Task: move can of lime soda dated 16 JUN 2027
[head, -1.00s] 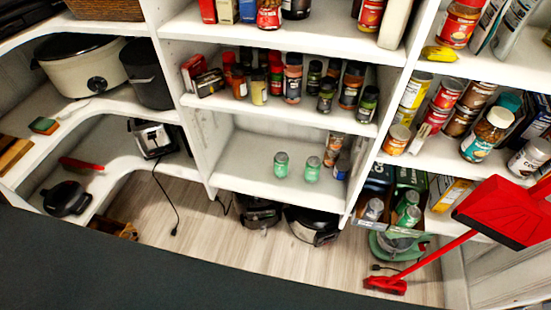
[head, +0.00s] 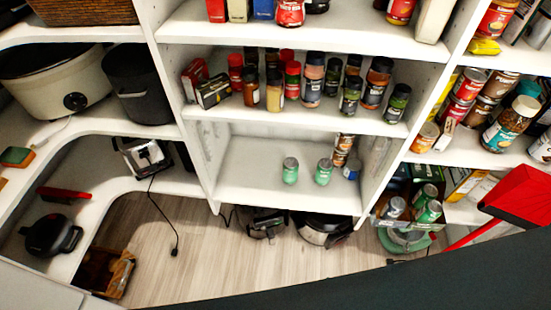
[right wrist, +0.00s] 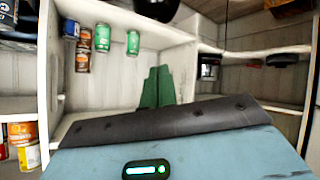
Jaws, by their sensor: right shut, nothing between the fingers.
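Two pale green cans, a left one (head: 290,170) and a right one (head: 324,171), stand upright on the lower middle shelf (head: 250,190). They appear upside down in the right wrist view, as a left can (right wrist: 102,37) and a right can (right wrist: 133,42). Their labels and dates are too small to read. More green cans (head: 429,211) stand in a box at lower right. My right gripper (right wrist: 157,70) shows as two green fingers, shut and empty, in front of the shelf and apart from the cans. My left gripper is not in view.
Stacked orange-brown cans (head: 342,150) and a blue can (head: 352,169) stand at the shelf's right end. Jars crowd the shelf above. Black appliances (head: 322,228) sit on the floor below. A red dustpan (head: 515,195) is at right. The shelf's left part is clear.

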